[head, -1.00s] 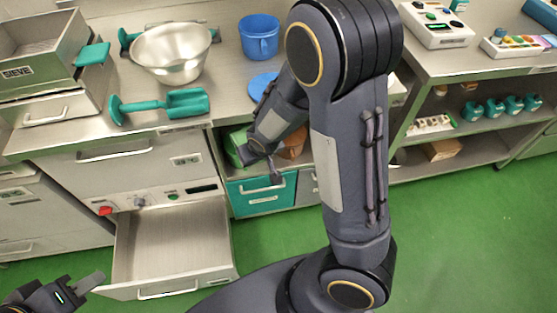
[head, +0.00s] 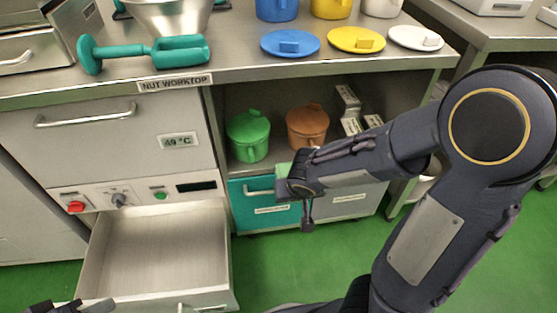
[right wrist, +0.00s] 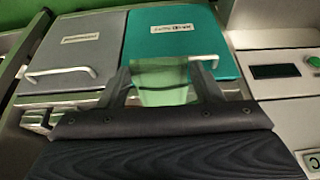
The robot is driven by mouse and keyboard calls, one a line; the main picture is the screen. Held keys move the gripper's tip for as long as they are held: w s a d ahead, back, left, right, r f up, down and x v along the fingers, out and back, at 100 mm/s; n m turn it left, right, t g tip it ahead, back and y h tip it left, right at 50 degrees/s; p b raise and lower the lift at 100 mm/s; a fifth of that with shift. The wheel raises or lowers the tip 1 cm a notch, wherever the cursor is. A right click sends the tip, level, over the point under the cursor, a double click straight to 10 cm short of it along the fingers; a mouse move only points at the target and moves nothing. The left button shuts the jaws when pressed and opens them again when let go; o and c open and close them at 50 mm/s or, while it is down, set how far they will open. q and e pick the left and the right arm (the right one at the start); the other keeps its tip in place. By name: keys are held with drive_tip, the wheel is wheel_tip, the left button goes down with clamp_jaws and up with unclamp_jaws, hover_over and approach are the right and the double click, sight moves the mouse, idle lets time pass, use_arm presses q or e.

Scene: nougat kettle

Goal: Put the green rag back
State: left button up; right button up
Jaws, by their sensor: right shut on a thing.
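My right gripper (head: 296,188) is in front of the teal drawer front (head: 262,212), below the open shelf. In the right wrist view its fingers (right wrist: 165,92) are shut on a pale green piece, the green rag (right wrist: 165,78), with the teal drawer front close behind. In the head view only a small green bit of the rag (head: 283,170) shows at the gripper; the rest is hidden. My left gripper (head: 70,307) is cut off at the lower left edge, and its jaws cannot be made out.
An open, empty drawer (head: 155,250) juts out at the lower left under the control panel. A green pot (head: 248,137) and a brown pot (head: 307,128) stand on the shelf. A grey drawer front (head: 345,203) adjoins the teal one.

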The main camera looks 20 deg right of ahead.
hover_over(281, 160)
drive_tip(key=s, duration=0.1)
drive_tip(key=shift+s+a+f, duration=0.1)
drive_tip(key=shift+s+f, duration=0.05)
drive_tip(key=shift+f, duration=0.1)
drive_tip(key=shift+f+b, duration=0.85)
drive_tip(key=shift+f, duration=0.9)
drive_tip(key=shift+f, duration=0.1)
drive_tip(key=o, duration=0.4)
drive_tip(key=shift+f, duration=0.1)
drive_tip(key=o, duration=0.5)
